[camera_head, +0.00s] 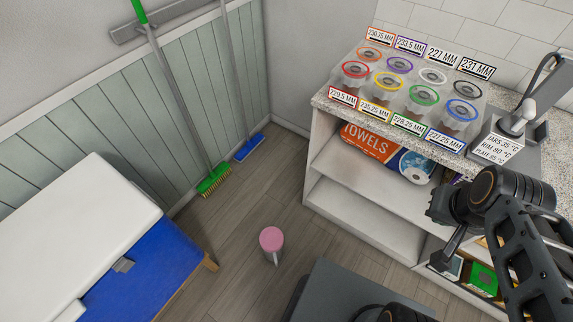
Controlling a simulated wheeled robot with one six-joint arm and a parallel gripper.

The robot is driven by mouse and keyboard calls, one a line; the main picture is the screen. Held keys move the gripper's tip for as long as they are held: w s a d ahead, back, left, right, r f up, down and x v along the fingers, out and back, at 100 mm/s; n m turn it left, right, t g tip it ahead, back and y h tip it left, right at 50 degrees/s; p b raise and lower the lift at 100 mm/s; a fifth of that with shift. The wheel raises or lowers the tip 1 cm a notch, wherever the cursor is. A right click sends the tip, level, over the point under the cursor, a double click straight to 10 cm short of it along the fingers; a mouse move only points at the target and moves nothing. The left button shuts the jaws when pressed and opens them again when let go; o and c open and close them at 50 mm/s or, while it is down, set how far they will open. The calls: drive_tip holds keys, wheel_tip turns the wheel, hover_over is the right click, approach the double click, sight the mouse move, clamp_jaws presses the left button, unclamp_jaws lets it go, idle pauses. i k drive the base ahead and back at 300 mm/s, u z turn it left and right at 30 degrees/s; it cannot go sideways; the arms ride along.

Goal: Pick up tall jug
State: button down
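A small container with a round pink top (271,239) stands on the floor near the middle of the view. A narrow pale piece shows on its near side, which could be a handle. It may be the tall jug, but I cannot tell for sure, and no other jug is clear to see. My dark arm reaches in from the lower right, in front of the counter. My gripper (443,232) is at its left end, well to the right of the pink-topped container and apart from it. I cannot make out both fingertips; nothing is visibly held.
Clear jars with coloured lids (389,86) and size labels stand on the counter (322,99). A blue and white cooler (160,262) stands left. A green broom (214,181) and blue broom (249,147) lean on the wall. Floor around the container is clear.

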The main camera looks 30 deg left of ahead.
sight(271, 239)
drive_tip(key=z, duration=1.4)
drive_tip(key=k, duration=1.95)
drive_tip(key=u, duration=2.1)
drive_tip(key=i, duration=0.45)
drive_tip(key=z, duration=0.1)
